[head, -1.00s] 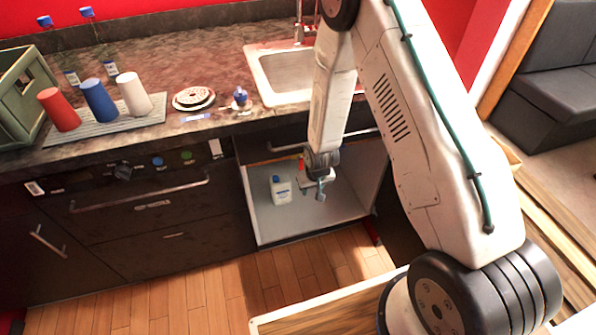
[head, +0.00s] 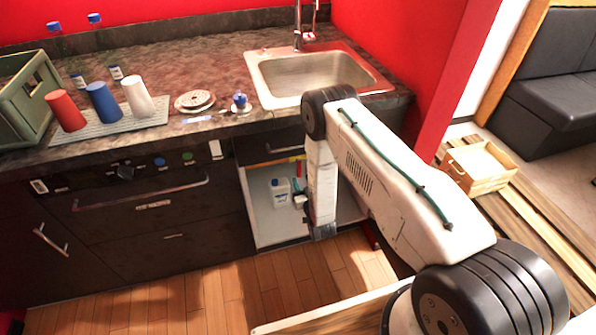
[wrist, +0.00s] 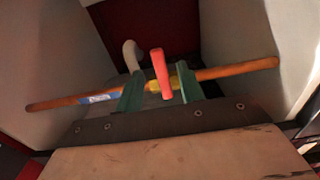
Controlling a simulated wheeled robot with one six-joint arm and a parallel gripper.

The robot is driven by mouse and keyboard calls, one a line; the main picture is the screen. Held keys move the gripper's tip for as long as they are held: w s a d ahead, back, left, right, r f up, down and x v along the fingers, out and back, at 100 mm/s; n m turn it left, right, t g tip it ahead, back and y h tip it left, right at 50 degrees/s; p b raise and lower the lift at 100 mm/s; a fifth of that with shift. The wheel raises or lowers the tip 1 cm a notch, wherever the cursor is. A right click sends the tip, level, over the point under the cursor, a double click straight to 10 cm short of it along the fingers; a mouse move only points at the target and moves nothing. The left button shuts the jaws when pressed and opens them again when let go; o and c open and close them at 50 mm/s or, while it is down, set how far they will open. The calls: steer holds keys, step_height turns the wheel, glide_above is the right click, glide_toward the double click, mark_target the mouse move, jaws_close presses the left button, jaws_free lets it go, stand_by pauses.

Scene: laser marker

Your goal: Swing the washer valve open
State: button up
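The washer valve's red lever (wrist: 160,73) stands upright in the wrist view, in front of a copper pipe (wrist: 235,69) that crosses the cabinet. Whether a finger lightly touches the lever or pipe cannot be told. In the head view my forearm hides most of my gripper; a bit of green (head: 297,186) shows inside the open cabinet.
A white bottle with a blue cap (head: 280,193) stands in the cabinet left of my arm. Pale cabinet walls (wrist: 40,60) flank the pipe, and a pale curved pipe (wrist: 132,56) rises behind it. The countertop (head: 190,55) overhangs the opening. The wooden floor (head: 200,300) in front is clear.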

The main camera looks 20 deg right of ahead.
mark_target(299, 174)
steer(key=w, duration=0.6)
steer(key=shift+w, duration=0.35)
